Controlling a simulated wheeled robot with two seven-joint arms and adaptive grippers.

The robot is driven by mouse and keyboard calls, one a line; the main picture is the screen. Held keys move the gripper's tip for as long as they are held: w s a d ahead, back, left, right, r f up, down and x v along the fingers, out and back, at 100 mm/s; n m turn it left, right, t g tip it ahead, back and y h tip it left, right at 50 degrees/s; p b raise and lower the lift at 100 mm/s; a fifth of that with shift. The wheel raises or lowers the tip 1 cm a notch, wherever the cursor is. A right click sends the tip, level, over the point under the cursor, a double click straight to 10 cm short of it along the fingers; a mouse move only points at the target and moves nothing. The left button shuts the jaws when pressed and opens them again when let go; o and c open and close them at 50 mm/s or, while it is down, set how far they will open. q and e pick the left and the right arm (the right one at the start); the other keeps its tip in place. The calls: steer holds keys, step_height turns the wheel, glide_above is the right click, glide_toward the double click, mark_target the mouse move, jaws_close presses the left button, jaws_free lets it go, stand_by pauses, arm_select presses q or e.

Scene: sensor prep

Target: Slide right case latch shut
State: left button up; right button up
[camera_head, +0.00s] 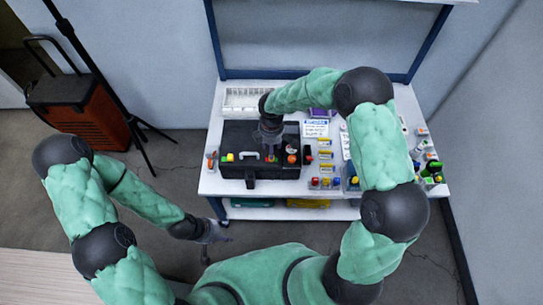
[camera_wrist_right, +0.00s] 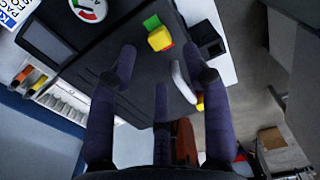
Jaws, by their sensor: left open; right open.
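The black case (camera_head: 235,135) lies closed on the workbench, with a white handle (camera_head: 249,155) on its front part. The right latch (camera_head: 292,159), small and brightly coloured, sits right of the handle. In the right wrist view it shows as a yellow and red block (camera_wrist_right: 160,39) beside a green patch. The left latch (camera_head: 230,157) is yellow. My right gripper (camera_head: 270,148) is over the case, left of the right latch. In the right wrist view its purple fingers (camera_wrist_right: 165,72) are spread and empty. Contact cannot be told. My left gripper (camera_head: 215,234) is open, low in front of the bench.
A white rack (camera_head: 246,98) stands behind the case. An orange tool case (camera_head: 85,112) and a black tripod stand on the floor at left.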

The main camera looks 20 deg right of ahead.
step_height(320, 180, down, 6)
steer(key=shift+f+b, duration=0.1)
steer(key=shift+b, duration=0.7)
jaws_close()
